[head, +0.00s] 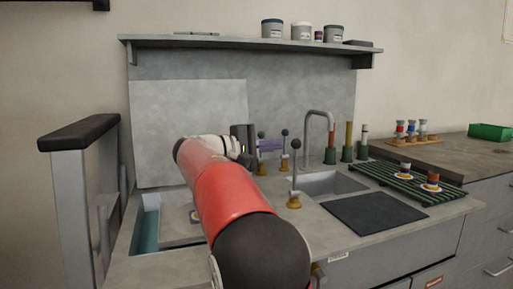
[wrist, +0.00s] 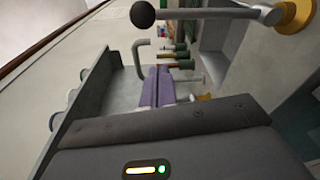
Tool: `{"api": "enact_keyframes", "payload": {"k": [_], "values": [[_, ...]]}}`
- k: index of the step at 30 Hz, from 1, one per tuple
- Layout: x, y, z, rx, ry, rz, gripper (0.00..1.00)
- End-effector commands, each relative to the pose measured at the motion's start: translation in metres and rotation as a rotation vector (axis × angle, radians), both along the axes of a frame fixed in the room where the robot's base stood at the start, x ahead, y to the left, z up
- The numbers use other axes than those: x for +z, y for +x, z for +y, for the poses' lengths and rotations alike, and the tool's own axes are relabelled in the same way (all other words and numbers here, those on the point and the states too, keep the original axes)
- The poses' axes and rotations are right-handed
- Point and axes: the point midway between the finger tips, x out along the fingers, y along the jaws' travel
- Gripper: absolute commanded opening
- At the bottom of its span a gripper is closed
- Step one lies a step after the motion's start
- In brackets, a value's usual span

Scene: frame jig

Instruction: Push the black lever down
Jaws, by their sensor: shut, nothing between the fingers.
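The black lever (head: 295,170) stands upright on a gold base at the front of the counter, with a dark ball knob on top. In the wrist view its black knob (wrist: 143,14) and rod lie along the top edge, apart from my fingers. My gripper (head: 281,145) is shut and empty, its purple fingers pointing right, just left of the lever's knob in the head view. In the wrist view the closed purple fingers (wrist: 160,70) are side by side. I cannot tell how far they are from the lever in depth.
A faucet (head: 318,114), sink (head: 330,184), green rack (head: 405,181) and dark mat (head: 375,213) lie to the right. A shelf (head: 230,41) runs above.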

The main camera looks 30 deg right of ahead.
Motion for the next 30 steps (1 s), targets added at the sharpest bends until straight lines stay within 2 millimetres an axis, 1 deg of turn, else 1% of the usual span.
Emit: {"api": "enact_keyframes", "payload": {"k": [1, 4, 6, 9, 13, 30], "values": [[0.000, -0.002, -0.013, -0.005, 0.000, 0.001, 0.00], [-0.001, -0.004, -0.032, -0.004, 0.000, 0.001, 0.00], [0.002, -0.016, -0.022, 0.002, 0.000, -0.002, 0.00], [0.004, -0.027, -0.016, 0.002, 0.000, -0.001, 0.00], [0.006, -0.035, -0.012, 0.002, 0.000, 0.000, 0.00], [0.005, -0.040, -0.010, 0.001, -0.004, -0.016, 0.00]]}}
